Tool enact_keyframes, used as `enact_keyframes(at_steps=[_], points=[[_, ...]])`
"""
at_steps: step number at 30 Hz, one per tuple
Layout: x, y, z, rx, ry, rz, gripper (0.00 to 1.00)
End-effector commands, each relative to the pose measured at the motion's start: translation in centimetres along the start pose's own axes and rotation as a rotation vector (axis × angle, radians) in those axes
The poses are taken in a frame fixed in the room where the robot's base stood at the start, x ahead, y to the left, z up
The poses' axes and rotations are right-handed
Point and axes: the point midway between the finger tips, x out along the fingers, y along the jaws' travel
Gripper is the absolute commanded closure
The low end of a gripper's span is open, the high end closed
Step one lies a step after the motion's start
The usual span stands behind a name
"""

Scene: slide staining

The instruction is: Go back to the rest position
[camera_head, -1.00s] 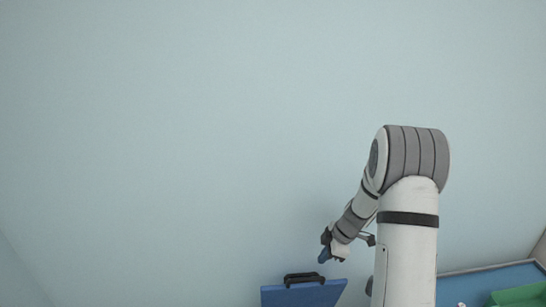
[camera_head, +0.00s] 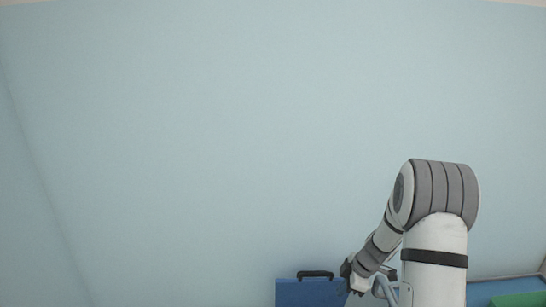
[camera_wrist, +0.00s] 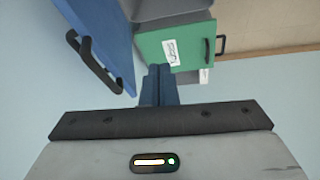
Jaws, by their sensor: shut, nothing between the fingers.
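My gripper shows at the bottom centre of the wrist view, with its two blue fingers (camera_wrist: 157,84) together and nothing between them. In the head view my gripper (camera_head: 347,270) is small and partly hidden by my own arm, beside the top of a blue panel with a black handle (camera_head: 310,291). In the wrist view this blue panel (camera_wrist: 112,30) is at the upper left, apart from the fingers.
A green box with a white label and black handle (camera_wrist: 180,42) lies beyond the fingertips in the wrist view. At the lower right of the head view are a blue surface (camera_head: 484,290) and a green thing (camera_head: 520,299). The pale wall above is bare.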

Motion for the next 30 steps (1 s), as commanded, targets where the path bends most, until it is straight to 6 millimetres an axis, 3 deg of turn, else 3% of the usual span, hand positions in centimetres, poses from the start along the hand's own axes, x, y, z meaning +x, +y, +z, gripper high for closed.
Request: enact_keyframes(at_steps=[11,17,20,25,30], points=[[-4.2,4.0,-3.2,0.076,0.002,0.293,1.0],[-8.2,5.8,-4.7,0.164,-0.014,0.499,1.0],[-11.2,6.2,-5.1,0.244,-0.035,0.632,1.0],[-17.0,4.4,-5.0,0.452,-0.094,0.845,1.0],[-20.5,-0.8,-4.0,0.706,-0.155,0.937,1.0]])
